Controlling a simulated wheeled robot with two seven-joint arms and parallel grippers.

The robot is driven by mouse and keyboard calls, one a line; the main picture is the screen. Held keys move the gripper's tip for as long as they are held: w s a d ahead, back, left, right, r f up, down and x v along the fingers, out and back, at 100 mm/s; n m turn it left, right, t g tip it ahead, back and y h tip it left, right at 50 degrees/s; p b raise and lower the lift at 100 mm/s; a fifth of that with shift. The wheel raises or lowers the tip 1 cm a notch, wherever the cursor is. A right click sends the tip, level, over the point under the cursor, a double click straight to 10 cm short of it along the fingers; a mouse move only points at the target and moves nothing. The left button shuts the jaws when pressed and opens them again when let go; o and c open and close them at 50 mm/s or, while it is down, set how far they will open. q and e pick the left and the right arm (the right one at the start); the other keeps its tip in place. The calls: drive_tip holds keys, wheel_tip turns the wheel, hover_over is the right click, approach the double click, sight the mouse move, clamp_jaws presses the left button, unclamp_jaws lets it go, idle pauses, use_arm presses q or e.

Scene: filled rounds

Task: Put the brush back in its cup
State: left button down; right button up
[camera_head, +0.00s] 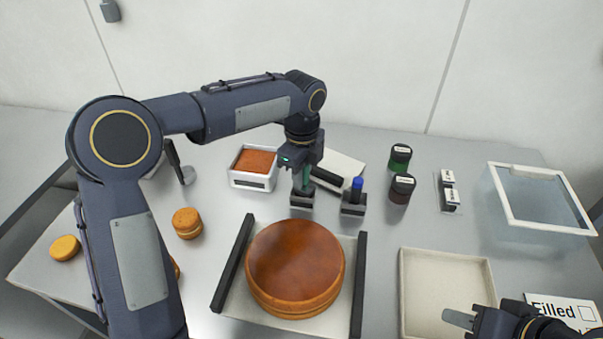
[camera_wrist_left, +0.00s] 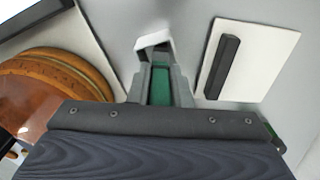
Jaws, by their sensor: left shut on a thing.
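My left gripper (camera_head: 303,186) is shut on a green thing, likely the brush (camera_head: 306,176), above a small dark block-like holder (camera_head: 301,199). In the left wrist view the green brush handle (camera_wrist_left: 160,84) lies between the fingers, and a pale-edged holder (camera_wrist_left: 154,40) shows just past the fingertips. Whether the brush's lower end is inside the holder is hidden. A second dark holder (camera_head: 353,208) beside it has a blue-topped piece (camera_head: 357,184) standing in it. My right gripper (camera_head: 459,318) is at the lower right; its jaw gap does not show.
A large brown round (camera_head: 295,265) lies between two dark rails in front. A white tub of orange filling (camera_head: 254,166) and a white board with a dark bar (camera_head: 343,166) stand behind. Dark jars (camera_head: 401,188), a clear bin (camera_head: 540,200) and an empty tray (camera_head: 446,285) are rightward.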

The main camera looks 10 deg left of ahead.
use_arm(q)
drive_tip(key=c, duration=1.3)
unclamp_jaws()
wheel_tip(320, 180, up, 12)
drive_tip(key=shift+r+p, duration=0.15)
drive_tip(key=shift+p, duration=0.4)
drive_tip(key=s+a+n+t+h, duration=0.1)
drive_tip(key=s+a+n, duration=0.3)
drive_tip(key=s+n, duration=0.15)
drive_tip(key=s+a+n+t, duration=0.1)
drive_tip(key=s+a+n, duration=0.35)
drive_tip(key=s, duration=0.25)
drive_tip(key=s+f+n+t+h, duration=0.1)
drive_tip(key=s+f+n, duration=0.2)
drive_tip(key=s+n, duration=0.1)
drive_tip(key=s+f+n+t+h, duration=0.1)
drive_tip(key=s+f+n, duration=0.2)
drive_tip(key=s+n, duration=0.2)
drive_tip(key=s+a+f+n+t, duration=0.1)
drive_tip(key=s+f+n, duration=0.2)
drive_tip(key=s+n, duration=0.2)
drive_tip(key=shift+s+a+f+t+h, duration=0.1)
drive_tip(key=shift+s+f+t+h, duration=0.1)
drive_tip(key=shift+s, duration=0.15)
drive_tip(key=shift+s+f+t+h, duration=0.1)
drive_tip(key=shift+s+h, duration=0.1)
drive_tip(key=shift+s, duration=0.1)
